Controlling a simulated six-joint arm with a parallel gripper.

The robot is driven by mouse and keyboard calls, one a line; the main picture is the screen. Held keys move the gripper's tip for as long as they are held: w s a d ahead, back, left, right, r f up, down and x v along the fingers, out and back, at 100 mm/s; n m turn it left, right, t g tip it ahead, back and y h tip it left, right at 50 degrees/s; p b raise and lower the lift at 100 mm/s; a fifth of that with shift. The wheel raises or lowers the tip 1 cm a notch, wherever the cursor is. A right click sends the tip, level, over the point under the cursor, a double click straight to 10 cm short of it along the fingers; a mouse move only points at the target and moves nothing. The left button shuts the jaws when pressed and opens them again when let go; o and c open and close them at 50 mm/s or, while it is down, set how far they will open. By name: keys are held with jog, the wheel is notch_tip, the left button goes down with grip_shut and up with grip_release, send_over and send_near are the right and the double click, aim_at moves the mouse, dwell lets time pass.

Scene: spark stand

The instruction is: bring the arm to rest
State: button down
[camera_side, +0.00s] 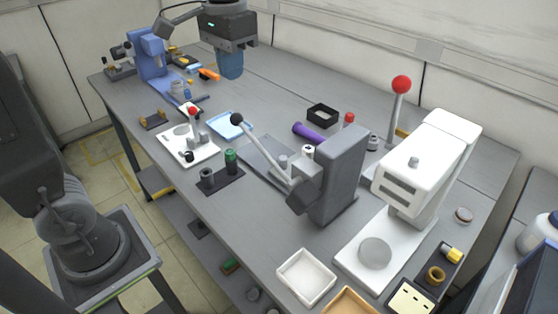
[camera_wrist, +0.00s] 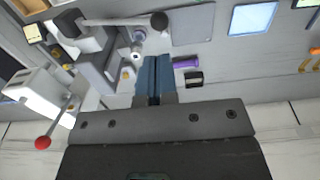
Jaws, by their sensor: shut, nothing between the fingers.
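My gripper (camera_side: 230,66) hangs over the far part of the grey bench (camera_side: 290,84) in the side view, with its blue fingers pointing down. In the wrist view its two blue fingers (camera_wrist: 154,78) lie side by side, pressed together. Nothing is held between them. The fingers are well above the bench top and touch no object.
A grey press with a black-knobbed lever (camera_side: 340,175) and a white press with a red-knobbed lever (camera_side: 428,160) stand at the right. A purple cylinder (camera_side: 308,132) and a black box (camera_side: 322,113) lie mid-bench. A blue stand (camera_side: 150,52) is at the far left.

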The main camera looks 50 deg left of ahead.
jog(key=shift+s, duration=0.1)
jog(key=s+d+f+t, duration=0.1)
jog(key=s+f+t, duration=0.4)
jog(key=s, duration=0.8)
notch_tip(320, 180, down, 2)
jog(key=shift+f+t, duration=0.15)
jog(key=shift+t, duration=0.15)
jog(key=c, duration=1.8)
grip_release()
jog(key=shift+d, duration=0.1)
jog(key=shift+c, duration=0.2)
